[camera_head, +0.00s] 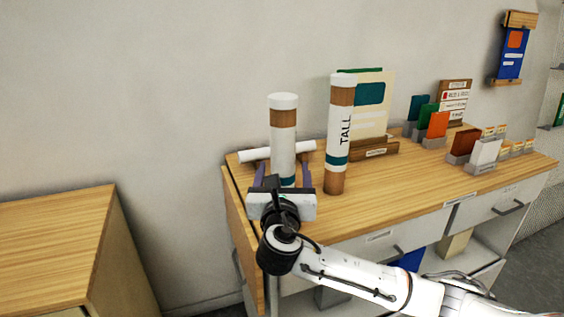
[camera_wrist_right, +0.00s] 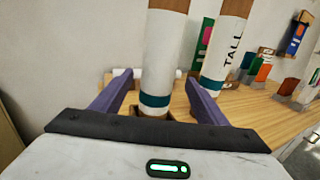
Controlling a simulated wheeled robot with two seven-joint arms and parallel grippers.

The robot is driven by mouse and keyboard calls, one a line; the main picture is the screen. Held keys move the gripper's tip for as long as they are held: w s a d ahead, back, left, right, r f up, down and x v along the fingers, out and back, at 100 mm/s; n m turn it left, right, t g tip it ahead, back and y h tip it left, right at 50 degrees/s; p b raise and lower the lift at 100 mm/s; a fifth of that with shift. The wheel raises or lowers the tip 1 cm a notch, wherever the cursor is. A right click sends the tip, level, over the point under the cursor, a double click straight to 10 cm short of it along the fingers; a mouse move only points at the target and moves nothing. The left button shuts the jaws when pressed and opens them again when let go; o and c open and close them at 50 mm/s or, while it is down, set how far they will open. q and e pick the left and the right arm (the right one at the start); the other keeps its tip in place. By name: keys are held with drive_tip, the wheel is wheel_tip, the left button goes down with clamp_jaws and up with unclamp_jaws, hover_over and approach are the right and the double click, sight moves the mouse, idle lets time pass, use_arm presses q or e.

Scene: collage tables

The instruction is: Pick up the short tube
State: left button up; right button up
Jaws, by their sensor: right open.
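The short tube (camera_head: 283,150) stands upright near the left end of the wooden table. It is white with a brown band near the top and a teal band low down. My right gripper (camera_head: 285,178) is open, with its purple fingers on either side of the tube's lower part. In the right wrist view the short tube (camera_wrist_right: 160,65) rises between the open fingers (camera_wrist_right: 152,95), and its top is cut off. The taller tube (camera_head: 340,130), marked TALL, stands upright just to the right; it also shows in the wrist view (camera_wrist_right: 225,50). My left gripper is not in view.
A white roll (camera_head: 254,155) lies behind the short tube. A display board (camera_head: 373,105) stands behind the tall tube. Coloured cards in holders (camera_head: 437,124) fill the table's right part. Another wooden-topped cabinet (camera_head: 50,235) stands at the left, across a gap.

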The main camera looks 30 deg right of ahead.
sight(283, 169)
drive_tip(key=x, duration=0.5)
drive_tip(key=shift+w+f, duration=0.2)
drive_tip(key=shift+f, duration=0.15)
drive_tip(key=shift+r, duration=0.1)
drive_tip(key=c, duration=1.2)
